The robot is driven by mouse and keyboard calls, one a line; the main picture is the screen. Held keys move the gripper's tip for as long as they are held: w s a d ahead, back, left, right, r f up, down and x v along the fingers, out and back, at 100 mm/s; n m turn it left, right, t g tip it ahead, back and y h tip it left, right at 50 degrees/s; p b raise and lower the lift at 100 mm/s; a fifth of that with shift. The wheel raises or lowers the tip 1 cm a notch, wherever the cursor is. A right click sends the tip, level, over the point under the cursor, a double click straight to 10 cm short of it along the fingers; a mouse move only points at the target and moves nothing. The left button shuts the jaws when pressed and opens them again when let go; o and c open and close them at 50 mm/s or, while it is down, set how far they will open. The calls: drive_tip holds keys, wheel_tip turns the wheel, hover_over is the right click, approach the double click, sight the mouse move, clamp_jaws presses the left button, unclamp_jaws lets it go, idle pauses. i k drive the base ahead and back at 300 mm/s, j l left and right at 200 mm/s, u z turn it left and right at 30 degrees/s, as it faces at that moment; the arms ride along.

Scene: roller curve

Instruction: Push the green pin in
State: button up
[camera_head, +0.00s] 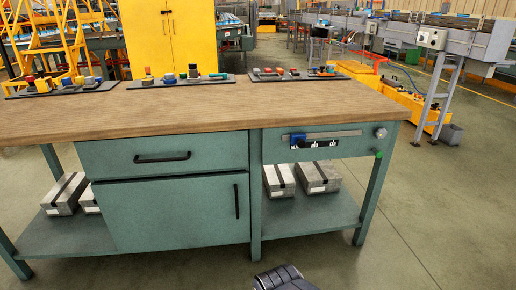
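The green pin (379,154) is a small green knob on the right front of the workbench, near the top of the right leg. It sits just below a round grey knob (380,132). How far it sticks out is too small to tell. A dark ribbed part of my arm, perhaps my gripper (285,277), shows at the bottom edge of the picture. It is well below and left of the pin and touches nothing. I cannot make out its fingers.
The workbench (190,112) has a drawer, a cupboard and a slider (298,140) with a blue handle on its front. Grey boxes (316,175) lie on the lower shelf. Trays with coloured controls (180,79) line the back of the top. The floor (430,220) in front and right is clear.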

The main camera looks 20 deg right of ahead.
sight(378, 155)
drive_tip(key=z, duration=1.65)
drive_tip(key=u, duration=1.65)
drive_tip(key=z, duration=1.5)
drive_tip(key=i+z, duration=0.15)
drive_tip(key=i+j, duration=0.1)
drive_tip(key=i, duration=0.7)
drive_tip(key=z, duration=0.05)
